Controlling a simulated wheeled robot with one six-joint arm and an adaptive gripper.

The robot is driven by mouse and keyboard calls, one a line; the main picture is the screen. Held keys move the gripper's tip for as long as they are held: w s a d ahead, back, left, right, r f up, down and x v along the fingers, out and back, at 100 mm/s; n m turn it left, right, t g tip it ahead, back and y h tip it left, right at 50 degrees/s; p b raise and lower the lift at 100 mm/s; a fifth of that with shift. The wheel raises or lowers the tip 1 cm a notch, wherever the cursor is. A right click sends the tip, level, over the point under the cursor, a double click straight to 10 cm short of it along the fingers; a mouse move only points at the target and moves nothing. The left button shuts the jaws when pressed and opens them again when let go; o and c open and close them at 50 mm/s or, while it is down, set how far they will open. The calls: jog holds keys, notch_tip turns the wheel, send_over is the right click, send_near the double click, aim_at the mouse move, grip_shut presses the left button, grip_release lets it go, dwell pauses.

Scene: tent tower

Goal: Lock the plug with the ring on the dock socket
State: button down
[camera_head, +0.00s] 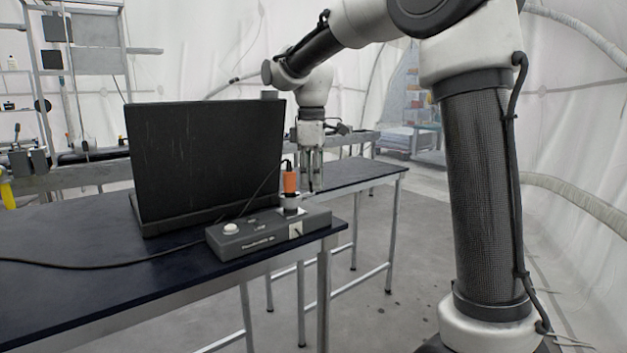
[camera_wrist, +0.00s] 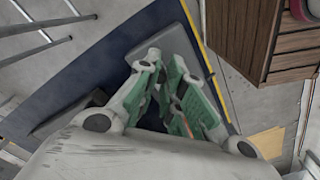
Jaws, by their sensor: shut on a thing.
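The orange plug (camera_head: 291,182) stands upright at the dock's right end, with a dark cable running from its top. A pale ring (camera_head: 291,201) shows around its lower part, at the socket. I cannot tell whether the ring is locked. The grey dock (camera_head: 265,237) lies on the dark table near its right end. My gripper (camera_head: 315,187) points down just right of the plug in the head view; its depth relative to the plug is unclear. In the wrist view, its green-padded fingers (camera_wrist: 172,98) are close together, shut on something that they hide.
A large black case or screen (camera_head: 205,155) stands on the table (camera_head: 120,285) behind the dock, left of my gripper. A black cable (camera_head: 80,265) crosses the tabletop. Another table (camera_head: 350,176) is behind on the right. The floor to the right is open.

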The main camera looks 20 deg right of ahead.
jog(key=shift+w+n, duration=0.15)
jog(key=shift+n, duration=0.15)
jog(key=c, duration=1.5)
grip_release()
jog(key=shift+o, duration=0.2)
notch_tip(320, 180, up, 12)
